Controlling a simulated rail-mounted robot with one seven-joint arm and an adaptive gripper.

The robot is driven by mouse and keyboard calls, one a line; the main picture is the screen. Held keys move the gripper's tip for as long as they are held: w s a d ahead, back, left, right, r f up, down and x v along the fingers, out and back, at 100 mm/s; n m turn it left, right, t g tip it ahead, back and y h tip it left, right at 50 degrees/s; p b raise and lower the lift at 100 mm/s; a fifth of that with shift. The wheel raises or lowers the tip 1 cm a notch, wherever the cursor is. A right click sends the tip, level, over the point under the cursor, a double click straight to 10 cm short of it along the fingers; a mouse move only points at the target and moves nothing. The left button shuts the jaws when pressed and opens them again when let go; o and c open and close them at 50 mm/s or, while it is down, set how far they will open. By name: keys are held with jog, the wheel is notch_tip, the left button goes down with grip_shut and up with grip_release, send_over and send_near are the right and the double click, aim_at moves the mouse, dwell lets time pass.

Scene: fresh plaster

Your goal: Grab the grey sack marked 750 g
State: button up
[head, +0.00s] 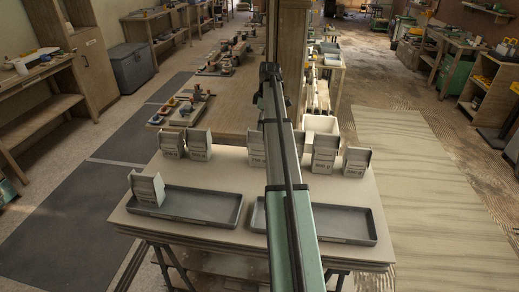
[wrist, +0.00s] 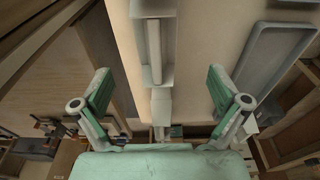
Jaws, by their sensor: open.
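Several grey sacks stand on the table, all with small printed labels whose weights I cannot read, so I cannot tell which is the 750 g one. In the head view, a pair (head: 199,146) stands at the back left, one (head: 257,150) is partly behind my arm, others (head: 325,155) (head: 357,161) are at the back right, and one (head: 147,189) stands in the left tray. In the wrist view my gripper (wrist: 160,98) is open and empty. A sack (wrist: 162,107) shows between its fingers, and a larger-looking one (wrist: 154,48) lies beyond.
Two shallow grey trays, left (head: 200,207) and right (head: 345,226), lie along the table's (head: 245,179) front; the right one looks empty. One tray (wrist: 272,60) shows at right in the wrist view. A white bin (head: 320,124) is behind the sacks. My arm crosses the table's middle.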

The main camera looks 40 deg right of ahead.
aim_at(260, 137)
jog(key=shift+w+a+f+p, duration=0.15)
jog(key=shift+f+p, duration=0.35)
jog(key=shift+f, duration=1.1)
jog(key=shift+w+a+f+p, duration=0.1)
jog(key=shift+w+f+p, duration=0.3)
jog(key=shift+f, duration=1.25)
jog(key=shift+w+a+f+p, duration=0.1)
jog(key=shift+f+p, duration=0.45)
jog(key=shift+f, duration=1.05)
jog(key=shift+f, duration=0.25)
grip_shut()
